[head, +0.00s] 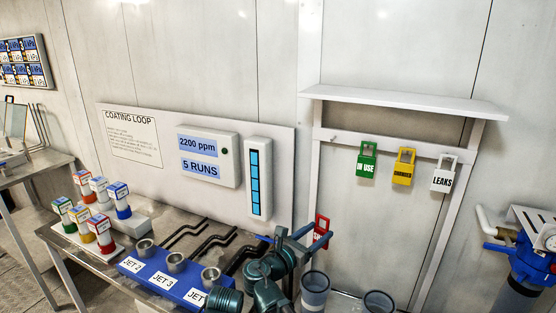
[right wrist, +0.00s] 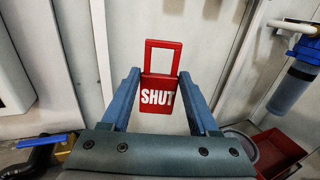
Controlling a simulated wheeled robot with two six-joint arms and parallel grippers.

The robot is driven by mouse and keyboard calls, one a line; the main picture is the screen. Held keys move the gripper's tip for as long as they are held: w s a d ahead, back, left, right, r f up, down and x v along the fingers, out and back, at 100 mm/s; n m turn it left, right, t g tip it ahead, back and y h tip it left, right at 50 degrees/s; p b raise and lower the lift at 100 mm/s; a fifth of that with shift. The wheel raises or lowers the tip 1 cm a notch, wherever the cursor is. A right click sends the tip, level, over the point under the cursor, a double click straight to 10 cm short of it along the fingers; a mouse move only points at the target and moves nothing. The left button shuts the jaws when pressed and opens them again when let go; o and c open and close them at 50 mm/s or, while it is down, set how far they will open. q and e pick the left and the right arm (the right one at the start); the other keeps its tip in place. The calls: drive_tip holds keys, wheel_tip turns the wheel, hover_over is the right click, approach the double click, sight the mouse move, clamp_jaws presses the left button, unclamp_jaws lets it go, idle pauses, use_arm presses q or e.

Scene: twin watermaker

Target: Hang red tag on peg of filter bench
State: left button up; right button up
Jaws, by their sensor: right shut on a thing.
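The red tag (head: 322,228) is a small plate with an open square loop on top. In the right wrist view the red tag (right wrist: 158,93) reads SHUT and stands upright, loop up. My right gripper (head: 319,235) is shut on its plate, with a blue finger on each side (right wrist: 160,80); the loop is free. The filter bench (head: 400,141) has a white back rail under a shelf. A bare peg (head: 334,138) shows at the rail's left, above the held tag. My left gripper is not in view.
Green (head: 367,164), yellow (head: 404,167) and white (head: 443,173) tags hang right of the bare peg. Grey cups (head: 315,291) stand below. A blue filter housing (head: 533,262) is at the right. A blue jet block (head: 170,279) lies left of my arm.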

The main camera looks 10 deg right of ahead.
use_arm(q)
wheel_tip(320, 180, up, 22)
drive_tip(key=p, duration=2.1)
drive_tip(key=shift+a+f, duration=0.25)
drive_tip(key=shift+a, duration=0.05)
use_arm(e)
wheel_tip(320, 180, up, 22)
drive_tip(key=w+n+t, duration=0.1)
drive_tip(key=shift+w+a+f+y, duration=0.25)
drive_tip(key=shift+a+y, duration=0.15)
drive_tip(key=shift+a, duration=0.05)
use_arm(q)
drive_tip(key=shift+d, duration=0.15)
use_arm(e)
drive_tip(key=shift+w+d+f, duration=0.1)
drive_tip(key=shift+w, duration=0.1)
